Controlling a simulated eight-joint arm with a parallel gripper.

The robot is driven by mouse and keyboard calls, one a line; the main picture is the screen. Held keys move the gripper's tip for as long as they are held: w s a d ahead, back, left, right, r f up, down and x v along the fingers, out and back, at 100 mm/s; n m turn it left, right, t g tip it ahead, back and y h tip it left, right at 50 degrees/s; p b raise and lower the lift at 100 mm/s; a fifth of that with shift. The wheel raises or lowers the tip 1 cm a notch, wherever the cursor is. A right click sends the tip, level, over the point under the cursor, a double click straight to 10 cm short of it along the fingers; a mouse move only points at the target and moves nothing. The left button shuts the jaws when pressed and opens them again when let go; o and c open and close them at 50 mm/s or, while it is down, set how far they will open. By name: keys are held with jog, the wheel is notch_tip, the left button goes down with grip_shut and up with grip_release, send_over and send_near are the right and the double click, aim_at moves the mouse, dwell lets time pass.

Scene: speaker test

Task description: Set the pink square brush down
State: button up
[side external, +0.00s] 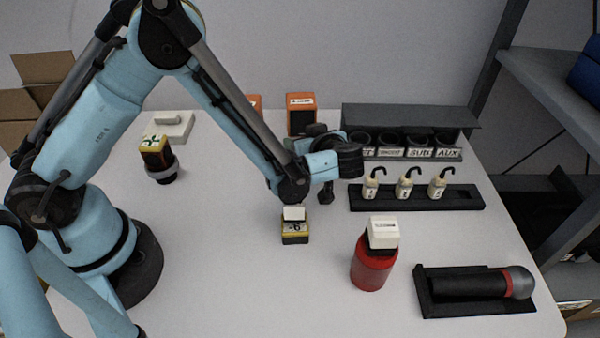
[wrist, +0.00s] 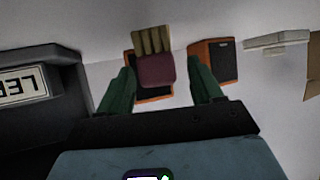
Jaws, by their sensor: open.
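The pink square brush (wrist: 156,74) shows in the wrist view as a dull pink block with tan bristles, between the two green fingers of my gripper (wrist: 163,69). The fingers are apart, with a gap visible on each side of the block. Whether the brush rests on anything cannot be told. I cannot make out the brush in the side view, where my arm's end is over the table (side external: 225,270), left of the row of hooked bottles.
Two orange speaker boxes (side external: 300,115) stand at the back. A black rack with labelled cups (side external: 420,152) and a tray of hooked bottles (side external: 405,188) are at right. A red cylinder (side external: 371,270) and a microphone in a cradle (side external: 475,285) stand in front. The front left table is clear.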

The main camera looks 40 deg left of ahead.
jog(key=shift+r, duration=0.15)
jog(key=v, duration=1.2)
jog(key=s+a+r+m+t+h, duration=0.2)
jog(key=s+a+r+m+h, duration=0.4)
jog(key=s+a+m+h, duration=0.3)
jog(key=shift+s+a+m+h, duration=0.2)
jog(key=shift+a+m+h, duration=0.9)
jog(key=shift+a+m, duration=0.85)
jog(key=shift+d+m, duration=0.25)
